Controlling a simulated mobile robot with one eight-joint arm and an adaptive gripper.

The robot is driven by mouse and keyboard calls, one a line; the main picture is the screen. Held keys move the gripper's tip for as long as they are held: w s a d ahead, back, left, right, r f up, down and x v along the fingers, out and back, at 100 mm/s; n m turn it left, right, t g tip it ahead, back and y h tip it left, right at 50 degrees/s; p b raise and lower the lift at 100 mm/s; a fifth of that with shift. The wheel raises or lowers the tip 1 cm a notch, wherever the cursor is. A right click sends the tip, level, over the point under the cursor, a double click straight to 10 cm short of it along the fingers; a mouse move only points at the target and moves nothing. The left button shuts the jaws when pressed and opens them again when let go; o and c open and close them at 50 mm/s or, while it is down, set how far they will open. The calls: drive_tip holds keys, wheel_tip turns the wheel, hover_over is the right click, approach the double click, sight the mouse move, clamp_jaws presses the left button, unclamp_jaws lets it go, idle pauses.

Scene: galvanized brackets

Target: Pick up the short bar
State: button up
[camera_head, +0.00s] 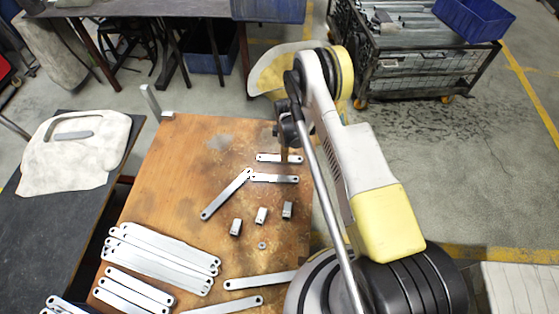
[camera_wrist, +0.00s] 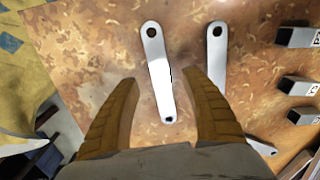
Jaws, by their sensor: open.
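A short bar (camera_head: 267,158), flat grey metal with a hole at each end, lies at the far part of the rusty-brown tabletop (camera_head: 190,160). It shows in the wrist view (camera_wrist: 158,60), between the two fingertips in the picture. My gripper (camera_wrist: 161,78) is open, with one brown finger on each side of this bar and a gap on both sides. In the head view my gripper (camera_head: 284,152) is over the bar and hides part of it. I cannot tell its exact height. A second short bar (camera_head: 274,178) lies just nearer, also in the wrist view (camera_wrist: 217,58), right of the right finger.
A longer bar (camera_head: 222,198) lies slanted, its end by the second short bar. Several small blocks (camera_head: 261,215) and a nut (camera_head: 262,245) lie nearer. Several long bars (camera_head: 160,260) lie at the near left. A metal bracket (camera_head: 153,102) stands at the far left corner.

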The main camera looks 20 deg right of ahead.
sight(275, 159)
wheel_tip(275, 159, down, 5)
drive_tip(key=b, duration=0.3)
drive_tip(key=shift+f, duration=0.1)
clamp_jaws()
